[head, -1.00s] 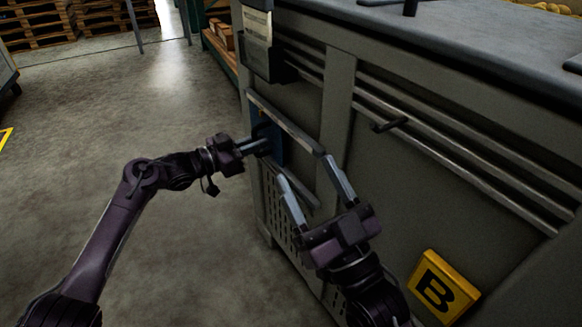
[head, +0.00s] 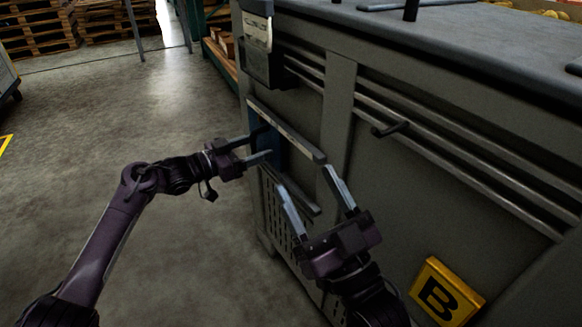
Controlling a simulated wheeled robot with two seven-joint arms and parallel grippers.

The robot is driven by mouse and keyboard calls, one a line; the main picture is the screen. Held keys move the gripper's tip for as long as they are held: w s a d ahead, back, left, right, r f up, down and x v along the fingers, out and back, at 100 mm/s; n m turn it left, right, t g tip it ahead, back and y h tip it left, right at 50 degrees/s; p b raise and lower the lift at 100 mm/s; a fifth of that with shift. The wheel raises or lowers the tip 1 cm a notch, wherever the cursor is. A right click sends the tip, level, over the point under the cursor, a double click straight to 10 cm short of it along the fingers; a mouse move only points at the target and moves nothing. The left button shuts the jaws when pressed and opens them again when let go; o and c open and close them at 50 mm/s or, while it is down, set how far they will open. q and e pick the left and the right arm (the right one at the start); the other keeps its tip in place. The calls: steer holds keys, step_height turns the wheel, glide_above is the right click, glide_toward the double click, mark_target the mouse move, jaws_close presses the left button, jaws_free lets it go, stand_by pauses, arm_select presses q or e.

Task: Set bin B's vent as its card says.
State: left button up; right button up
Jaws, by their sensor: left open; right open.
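Bin B (head: 400,215) is the large grey-green bin, marked by a yellow plate with a black B (head: 440,292). On its left part, a blue panel (head: 283,150) sits between two slanting metal rails (head: 290,133), above small slots (head: 275,213); it looks like the vent's slide. A pale card (head: 257,32) is in a holder at the bin's upper left corner; its writing is unreadable here. My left gripper (head: 262,144) is open at the blue panel, partly covering it; contact is unclear. My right gripper (head: 304,178) is open and empty, before the lower rail.
A dark box (head: 263,70) is below the card. Long bars run along the bin's side, with a dark handle (head: 390,129) sticking out. Pallets (head: 100,20) and a shelf (head: 220,55) stand behind.

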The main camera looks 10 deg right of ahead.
arm_select(q)
steer(key=shift+a, duration=0.1)
steer(key=p+v, duration=0.9)
steer(key=v, duration=1.4)
steer(key=shift+s, duration=0.1)
